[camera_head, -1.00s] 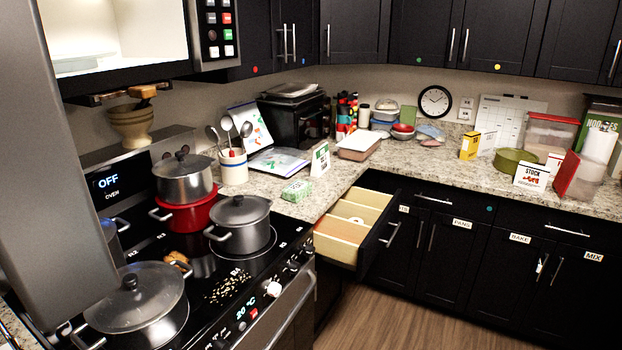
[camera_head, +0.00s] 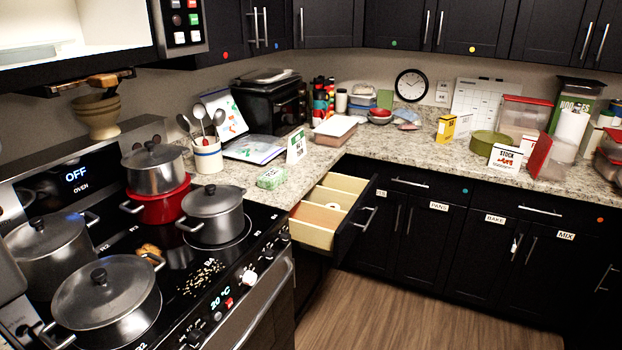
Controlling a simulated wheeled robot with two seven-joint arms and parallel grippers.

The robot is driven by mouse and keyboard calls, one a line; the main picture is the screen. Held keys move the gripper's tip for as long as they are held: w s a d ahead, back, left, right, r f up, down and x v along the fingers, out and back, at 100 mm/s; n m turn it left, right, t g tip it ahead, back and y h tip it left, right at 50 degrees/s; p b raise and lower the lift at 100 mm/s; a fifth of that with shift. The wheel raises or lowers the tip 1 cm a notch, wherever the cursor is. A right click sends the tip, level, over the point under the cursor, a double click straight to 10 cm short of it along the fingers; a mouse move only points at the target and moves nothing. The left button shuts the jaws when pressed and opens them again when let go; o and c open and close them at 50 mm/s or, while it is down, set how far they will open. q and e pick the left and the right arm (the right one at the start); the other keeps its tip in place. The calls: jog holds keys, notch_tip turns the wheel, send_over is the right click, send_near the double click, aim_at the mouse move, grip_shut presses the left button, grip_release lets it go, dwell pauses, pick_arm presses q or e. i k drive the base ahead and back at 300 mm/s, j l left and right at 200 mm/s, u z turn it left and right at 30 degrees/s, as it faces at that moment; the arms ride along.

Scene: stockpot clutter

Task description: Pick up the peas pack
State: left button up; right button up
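A small green-and-white pack (camera_head: 271,178), which looks like the peas pack, lies flat on the granite counter. It is right of the stove, in front of a standing white card (camera_head: 296,146). Its label is too small to read. Nothing touches it from above and its top is uncovered. Neither of my grippers shows in the head view.
Lidded pots (camera_head: 205,210) crowd the stove (camera_head: 250,262) to the left. A white crock (camera_head: 208,157) with several spoons stands behind the pack. An open drawer (camera_head: 322,212) juts out below the counter. The wooden floor (camera_head: 400,300) is clear.

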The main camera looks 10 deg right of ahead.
aim_at(270, 180)
jog(key=i+l+u, duration=0.1)
jog(key=i+l, duration=0.5)
jog(key=i, duration=0.3)
jog(key=i+l, duration=0.65)
jog(key=i, duration=0.2)
jog(key=i+l+u, duration=0.15)
jog(key=i+l, duration=0.5)
jog(key=i, duration=0.2)
jog(key=k+j+u, duration=0.15)
jog(key=k+u, duration=0.3)
jog(key=k, duration=0.65)
jog(key=i+j+z, duration=0.1)
jog(key=i+z, duration=0.35)
jog(key=i, duration=0.65)
